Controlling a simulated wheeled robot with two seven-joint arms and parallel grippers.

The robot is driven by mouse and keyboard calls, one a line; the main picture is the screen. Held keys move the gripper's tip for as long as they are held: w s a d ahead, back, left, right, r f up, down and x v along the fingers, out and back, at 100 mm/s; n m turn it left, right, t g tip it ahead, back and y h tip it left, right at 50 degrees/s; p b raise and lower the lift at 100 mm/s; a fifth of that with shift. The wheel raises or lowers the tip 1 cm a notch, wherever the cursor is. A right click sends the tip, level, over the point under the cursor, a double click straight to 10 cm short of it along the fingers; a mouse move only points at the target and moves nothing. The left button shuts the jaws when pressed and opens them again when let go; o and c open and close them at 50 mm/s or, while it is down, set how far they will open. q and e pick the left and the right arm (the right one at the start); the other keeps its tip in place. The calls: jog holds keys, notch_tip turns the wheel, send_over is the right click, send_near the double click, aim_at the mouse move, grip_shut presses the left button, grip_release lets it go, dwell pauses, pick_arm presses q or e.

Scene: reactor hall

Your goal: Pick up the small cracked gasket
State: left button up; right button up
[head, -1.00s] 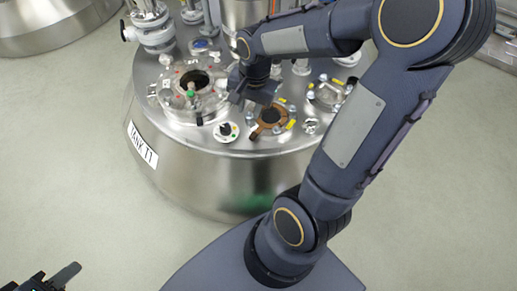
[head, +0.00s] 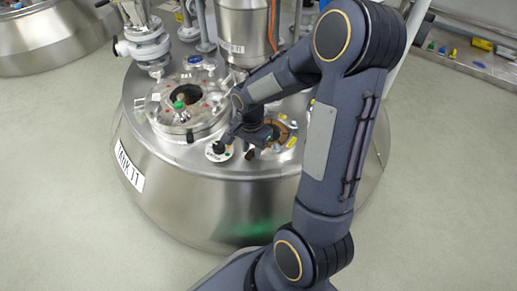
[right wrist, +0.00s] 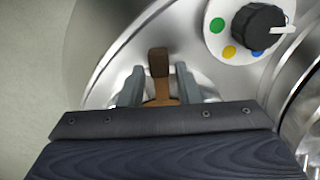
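The brown gasket (head: 287,128) lies as a ring around a small port on the tank top, partly hidden by my right arm. In the right wrist view, its brown tab (right wrist: 158,62) stands between the fingers of my right gripper (right wrist: 157,80). Gaps show on both sides of the tab, so the fingers look open around it and not closed. In the head view, my right gripper (head: 247,140) is low over the near edge of this port, with its fingertips hard to make out. I cannot see the crack. My left gripper is not in view.
A black knob on a white disc with coloured dots (head: 218,150) sits just left of my right gripper. Pipes and a metal vessel (head: 245,28) rise behind. The floor around the tank (head: 135,200) is clear.

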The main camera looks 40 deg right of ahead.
grip_shut()
